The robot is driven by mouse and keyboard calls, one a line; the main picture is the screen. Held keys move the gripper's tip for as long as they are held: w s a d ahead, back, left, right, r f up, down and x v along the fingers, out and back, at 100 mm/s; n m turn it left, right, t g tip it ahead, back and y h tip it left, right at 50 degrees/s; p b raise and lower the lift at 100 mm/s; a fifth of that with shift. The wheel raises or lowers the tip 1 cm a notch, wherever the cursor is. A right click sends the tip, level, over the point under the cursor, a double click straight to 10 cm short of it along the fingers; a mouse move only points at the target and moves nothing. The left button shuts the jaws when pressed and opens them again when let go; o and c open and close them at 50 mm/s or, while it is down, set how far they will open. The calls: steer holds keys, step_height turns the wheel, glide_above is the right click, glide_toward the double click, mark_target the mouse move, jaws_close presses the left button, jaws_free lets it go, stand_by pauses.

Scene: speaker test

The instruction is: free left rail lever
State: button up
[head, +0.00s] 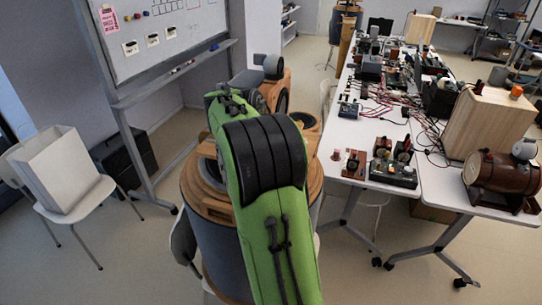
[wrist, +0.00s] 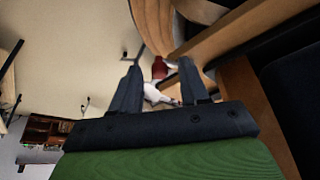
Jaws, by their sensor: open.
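My gripper (wrist: 159,68) is open in the wrist view, its two dark fingers apart. Between and beyond the fingers are a small red piece (wrist: 159,67) and a white piece (wrist: 152,94); I cannot tell what they are or how far off. Curved wooden parts (wrist: 215,42) lie beyond and to the right of the fingers. I cannot make out a left rail lever in either view. In the head view my green arm hides my gripper and part of a wood-banded, grey-sided round body (head: 208,235).
A long white table (head: 345,190) with devices and red cables stands at the right. A brown barrel (head: 492,172) and a pale wooden box (head: 490,120) are at its right. A whiteboard (head: 160,50) and a chair with a white bin (head: 55,170) are at the left. Floor shows between.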

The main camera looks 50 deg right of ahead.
steer(key=p+v, duration=0.7)
steer(key=v, duration=0.8)
steer(key=shift+r, duration=0.25)
steer(key=shift+a+f, duration=0.1)
